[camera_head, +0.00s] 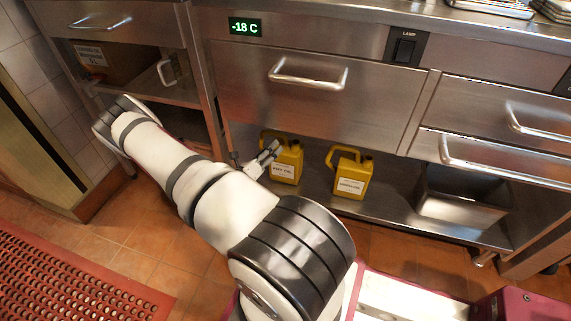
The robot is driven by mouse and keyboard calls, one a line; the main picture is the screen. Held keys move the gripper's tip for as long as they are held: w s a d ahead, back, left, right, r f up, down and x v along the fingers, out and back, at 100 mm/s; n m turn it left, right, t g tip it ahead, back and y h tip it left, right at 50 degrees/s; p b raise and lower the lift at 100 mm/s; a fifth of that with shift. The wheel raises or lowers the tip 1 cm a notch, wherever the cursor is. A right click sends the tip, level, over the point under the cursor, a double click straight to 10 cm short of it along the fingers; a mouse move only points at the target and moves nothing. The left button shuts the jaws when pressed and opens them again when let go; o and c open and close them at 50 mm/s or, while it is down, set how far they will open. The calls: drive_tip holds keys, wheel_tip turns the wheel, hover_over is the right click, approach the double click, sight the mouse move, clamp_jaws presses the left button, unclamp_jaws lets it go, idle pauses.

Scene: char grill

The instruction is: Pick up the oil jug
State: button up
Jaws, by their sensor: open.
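Two yellow jugs with white labels stand upright on the low steel shelf under the drawers. The left jug (287,163) has a label that seems to read "FRY OIL". The right jug (351,178) has a label that is hard to read, and its handle is on its left side. My gripper (271,151) is open, in front of the left jug's upper left part, and partly covers it. I cannot tell whether the fingers touch the jug or its handle.
The low shelf (400,205) holds a steel bin (463,197) at right. A drawer (300,95) with a bar handle overhangs the jugs. A cardboard box (112,62) sits in the left cabinet. A red perforated mat (70,280) lies on the tiled floor.

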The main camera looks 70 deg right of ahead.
sight(283, 136)
drive_tip(key=d+b, duration=0.1)
drive_tip(key=d, duration=0.1)
drive_tip(key=s+d+b, duration=0.1)
drive_tip(key=d, duration=0.2)
drive_tip(key=d+b, duration=0.1)
drive_tip(key=d, duration=0.2)
drive_tip(key=shift+s+d+f+b, duration=0.1)
drive_tip(key=shift+s+f+b, duration=0.2)
drive_tip(key=shift+b, duration=0.1)
drive_tip(key=shift+d+r, duration=0.1)
drive_tip(key=shift+d, duration=0.2)
